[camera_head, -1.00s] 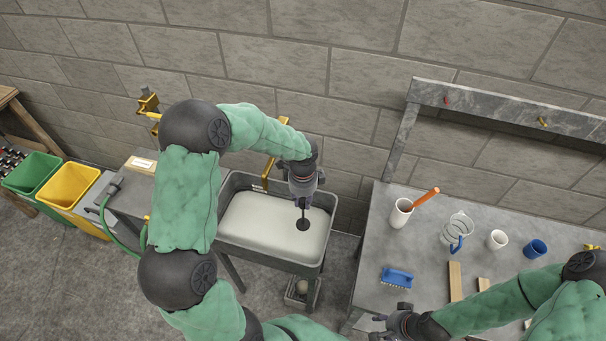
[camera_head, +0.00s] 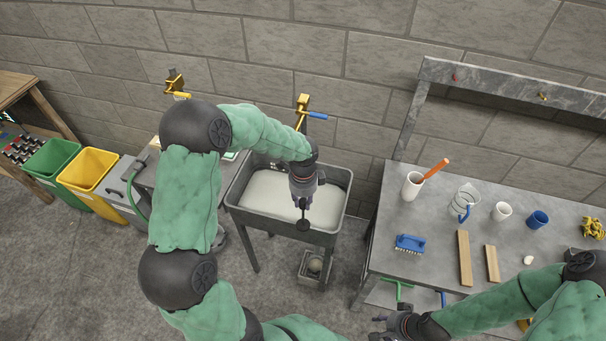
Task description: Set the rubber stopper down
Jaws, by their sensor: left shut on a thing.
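The black rubber stopper (camera_head: 303,225) is a small dark disc. My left gripper (camera_head: 303,207) is shut on it and points down. It holds the stopper in front of the sink's (camera_head: 340,205) near rim in the picture; the height above the rim cannot be told. The grey sink holds pale, whitish liquid (camera_head: 268,195). My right gripper (camera_head: 384,327) is low in the picture, in front of the workbench (camera_head: 385,250). Its fingers are too small and dark to tell whether they are open.
On the workbench are a white cup with an orange stick (camera_head: 412,186), a blue brush (camera_head: 409,243), a clear jug (camera_head: 464,200), a white cup (camera_head: 501,211), a blue cup (camera_head: 537,219) and wooden strips (camera_head: 464,258). Green (camera_head: 52,160) and yellow (camera_head: 88,170) bins stand left.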

